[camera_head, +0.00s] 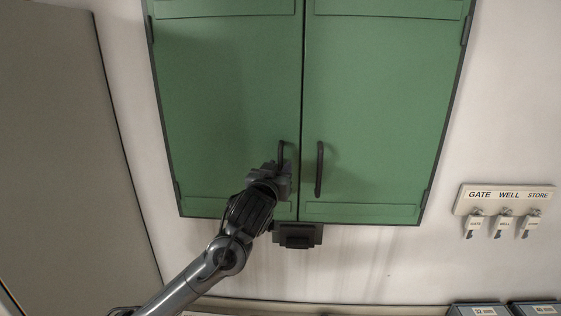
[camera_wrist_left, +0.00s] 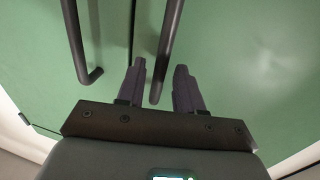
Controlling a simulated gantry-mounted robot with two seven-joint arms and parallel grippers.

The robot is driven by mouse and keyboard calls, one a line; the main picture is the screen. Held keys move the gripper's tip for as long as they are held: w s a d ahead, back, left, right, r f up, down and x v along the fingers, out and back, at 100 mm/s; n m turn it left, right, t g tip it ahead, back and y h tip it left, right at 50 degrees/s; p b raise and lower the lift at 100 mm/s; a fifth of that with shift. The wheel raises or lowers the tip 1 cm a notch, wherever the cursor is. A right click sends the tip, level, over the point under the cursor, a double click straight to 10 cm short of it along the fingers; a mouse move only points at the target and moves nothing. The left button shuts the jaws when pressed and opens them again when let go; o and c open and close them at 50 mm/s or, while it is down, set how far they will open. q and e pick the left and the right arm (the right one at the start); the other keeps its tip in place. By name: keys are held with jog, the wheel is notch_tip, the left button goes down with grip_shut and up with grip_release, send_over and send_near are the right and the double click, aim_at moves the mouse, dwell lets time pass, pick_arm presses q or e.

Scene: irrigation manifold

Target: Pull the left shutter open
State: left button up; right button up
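The left shutter (camera_head: 225,90) is a green panel, closed against the right shutter (camera_head: 385,100) with a thin dark seam between them. Its dark bar handle (camera_head: 282,147) stands upright near the seam, its lower part hidden by my left gripper (camera_head: 281,164). In the left wrist view, my left gripper (camera_wrist_left: 160,78) has its two fingers apart, with a dark bar handle (camera_wrist_left: 170,40) reaching down between them. Gaps show beside the bar, so the fingers are not closed on it. My right gripper is not in view.
The right shutter's handle (camera_head: 319,168) is close by, across the seam. A dark block (camera_head: 297,236) sits on the wall below the shutters. A key rack (camera_head: 505,199) labelled GATE, WELL, STORE hangs at right. A large grey panel (camera_head: 65,140) stands at left.

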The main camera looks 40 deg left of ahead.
pick_arm(q)
jog(key=shift+x, duration=1.05)
jog(key=shift+c, duration=0.3)
grip_shut()
